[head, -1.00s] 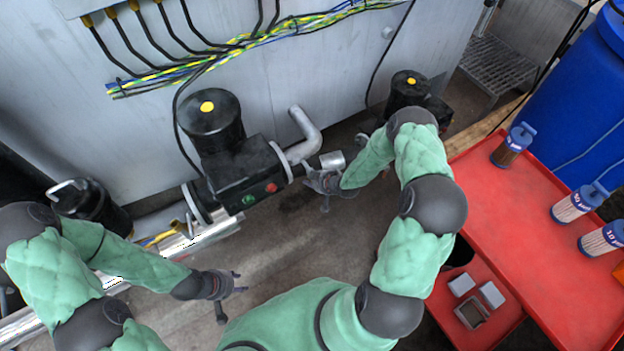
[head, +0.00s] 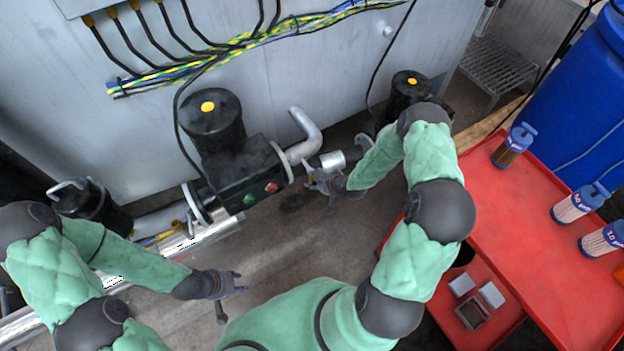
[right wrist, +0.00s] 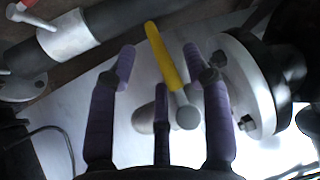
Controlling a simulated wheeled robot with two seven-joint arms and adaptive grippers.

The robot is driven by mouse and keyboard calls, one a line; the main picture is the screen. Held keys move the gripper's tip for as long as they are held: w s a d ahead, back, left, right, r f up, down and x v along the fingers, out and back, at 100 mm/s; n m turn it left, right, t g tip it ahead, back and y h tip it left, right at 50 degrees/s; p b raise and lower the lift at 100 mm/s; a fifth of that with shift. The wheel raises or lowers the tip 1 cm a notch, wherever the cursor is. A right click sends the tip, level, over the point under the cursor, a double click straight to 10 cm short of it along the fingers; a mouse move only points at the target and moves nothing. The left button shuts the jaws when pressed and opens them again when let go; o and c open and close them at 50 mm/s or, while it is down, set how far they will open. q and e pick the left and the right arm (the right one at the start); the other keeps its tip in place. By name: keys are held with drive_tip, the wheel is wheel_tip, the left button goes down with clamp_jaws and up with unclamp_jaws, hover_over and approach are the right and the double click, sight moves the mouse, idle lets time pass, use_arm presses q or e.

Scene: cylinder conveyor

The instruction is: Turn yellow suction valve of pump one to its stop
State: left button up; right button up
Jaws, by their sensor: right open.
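The yellow valve lever (right wrist: 160,55) shows in the right wrist view, ending in a grey round hub (right wrist: 187,117). My right gripper (right wrist: 165,75) is open, its purple-grey fingers spread on both sides of the lever. I cannot tell whether any finger touches it. In the head view my right gripper (head: 318,183) is by the pipe just right of the black pump (head: 240,175) with green and red buttons; the lever there is mostly hidden by the fingers. My left gripper (head: 232,290) is open and empty, over the floor left of the middle.
A flange (right wrist: 250,85) stands close to the right of the fingers in the wrist view. A grey pipe (head: 305,130) bends to the wall. A second black pump (head: 408,95) is behind my right arm. A red table (head: 530,250) with filter cartridges stands at right. Floor between the grippers is clear.

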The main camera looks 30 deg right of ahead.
drive_tip(key=v, duration=0.9)
